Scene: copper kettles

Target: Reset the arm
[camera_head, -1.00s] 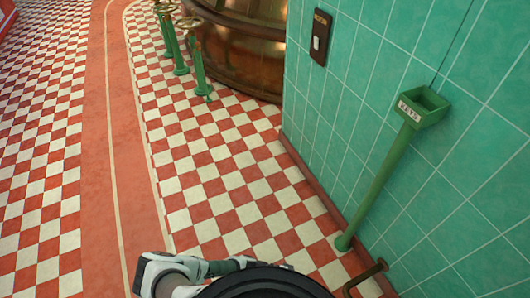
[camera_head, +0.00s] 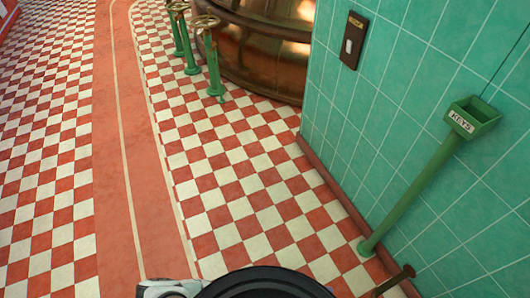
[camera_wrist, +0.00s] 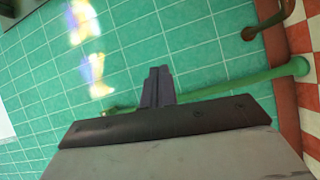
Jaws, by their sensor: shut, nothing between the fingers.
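My gripper (camera_wrist: 158,86) shows in the wrist view with its two dark fingers together and nothing between them. It points toward the green tiled wall (camera_wrist: 215,45), with the green post of the key holder passing behind the fingers. In the head view the gripper is out of sight. Only a white part of my arm (camera_head: 170,289) shows at the bottom edge, beside a dark round part of my body.
A green key box (camera_head: 472,117) labelled KEYS stands on a slanted-looking green post (camera_head: 412,195) by the tiled wall (camera_head: 400,110). A switch plate (camera_head: 353,40) is on the wall. A copper kettle (camera_head: 260,55) and green valve stands (camera_head: 213,65) are behind. The checkered floor (camera_head: 235,180) is clear.

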